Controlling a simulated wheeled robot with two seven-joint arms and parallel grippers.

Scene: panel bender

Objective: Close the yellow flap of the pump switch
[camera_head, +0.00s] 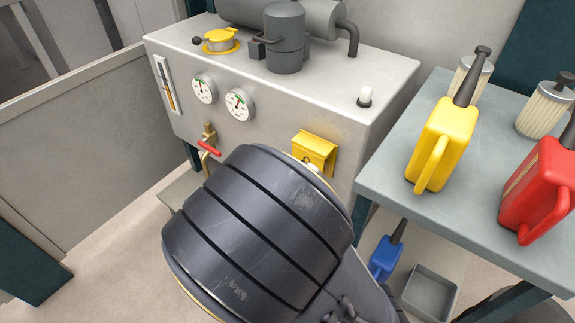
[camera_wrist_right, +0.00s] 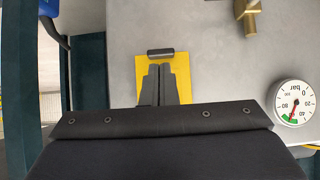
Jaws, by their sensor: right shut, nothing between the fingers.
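The yellow switch box with its flap (camera_head: 316,147) is on the front face of the grey machine, right of the red-handled tap. My right arm covers its lower part in the head view, so I cannot tell how far the flap stands open. In the right wrist view the yellow part (camera_wrist_right: 181,67) lies beyond my fingers, with a black bar (camera_wrist_right: 160,52) across its upper edge. My right gripper (camera_wrist_right: 159,68) is shut and empty, its fingertips in front of the yellow part; contact cannot be told. My right fingers are hidden in the head view. My left gripper is not in view.
Two gauges (camera_head: 239,104) and a red-handled tap (camera_head: 209,147) stick out left of the switch. A side table (camera_head: 385,178) at the right holds a yellow can (camera_head: 442,140) and a red can (camera_head: 540,188). A blue can (camera_head: 385,258) and a grey bin (camera_head: 431,291) are below.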

